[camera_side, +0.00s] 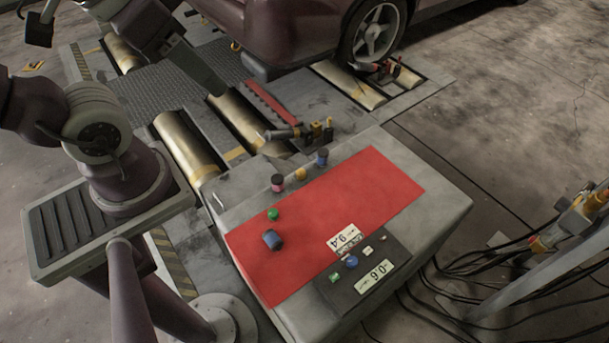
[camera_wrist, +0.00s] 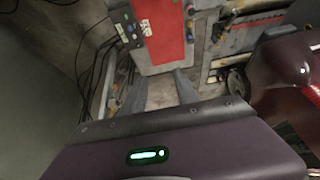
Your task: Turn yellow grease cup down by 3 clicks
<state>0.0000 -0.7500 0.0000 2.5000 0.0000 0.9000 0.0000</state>
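The yellow grease cup (camera_side: 301,174) is a small yellow-orange cap at the back edge of the red mat (camera_side: 345,205) in the side view. It stands between a pink cup with a dark top (camera_side: 278,183) and a blue one with a dark top (camera_side: 322,157). My gripper (camera_side: 207,80) is high at the upper left in the side view, well away from the cups and touching nothing visible. In the wrist view its two fingers (camera_wrist: 160,88) are apart with nothing between them.
A green cap (camera_side: 273,214) and a blue-black knob (camera_side: 272,240) are on the mat's left part. A dark panel (camera_side: 345,292) with numbered labels is in front. Brass rollers (camera_side: 185,147) and a maroon car (camera_side: 290,30) lie behind. Cables run along the right.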

